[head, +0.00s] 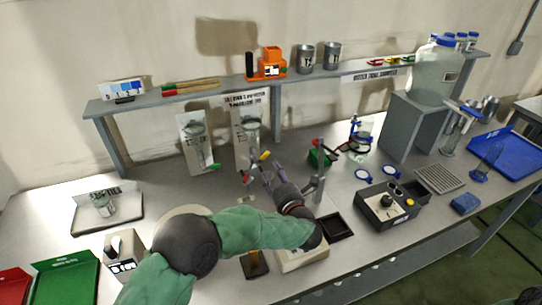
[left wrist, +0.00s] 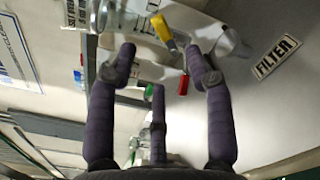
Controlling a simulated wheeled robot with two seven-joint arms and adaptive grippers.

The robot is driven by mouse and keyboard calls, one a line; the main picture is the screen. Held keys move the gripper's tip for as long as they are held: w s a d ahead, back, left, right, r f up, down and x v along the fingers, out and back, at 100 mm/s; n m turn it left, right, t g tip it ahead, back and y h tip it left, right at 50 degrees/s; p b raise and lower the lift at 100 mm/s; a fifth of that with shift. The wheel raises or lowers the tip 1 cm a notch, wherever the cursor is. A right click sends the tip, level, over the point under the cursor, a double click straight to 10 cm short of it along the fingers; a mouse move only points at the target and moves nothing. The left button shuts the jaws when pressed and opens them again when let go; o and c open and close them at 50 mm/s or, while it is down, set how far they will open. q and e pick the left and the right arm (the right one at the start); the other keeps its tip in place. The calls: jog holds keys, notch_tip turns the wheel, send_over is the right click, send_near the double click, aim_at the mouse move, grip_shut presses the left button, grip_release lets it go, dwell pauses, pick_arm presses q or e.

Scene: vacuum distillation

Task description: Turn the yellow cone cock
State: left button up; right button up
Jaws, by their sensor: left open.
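The yellow cone cock (left wrist: 162,30) shows at the top of the left wrist view, just beyond my fingertips and between their lines. It also shows as a small yellow piece (head: 265,155) in the head view, on the glassware at mid-bench. My left gripper (left wrist: 158,68) is open, with its fingers spread and nothing held. In the head view the gripper (head: 268,178) is close below and beside the yellow cock. I see a gap between the fingertips and the cock. A red piece (left wrist: 183,85) lies between the fingers in the wrist view. My right gripper is not in view.
A stand (head: 319,175) rises close right of my gripper. Glassware with white back panels (head: 195,145) stands behind. A shelf (head: 220,93) runs above the bench. A FILTER label (left wrist: 276,57) shows in the wrist view.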

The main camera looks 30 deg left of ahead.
aim_at(264, 156)
pick_arm(q)
jog(key=b+x, duration=0.2)
jog(key=x, duration=0.8)
jog(key=shift+w, duration=0.15)
grip_shut()
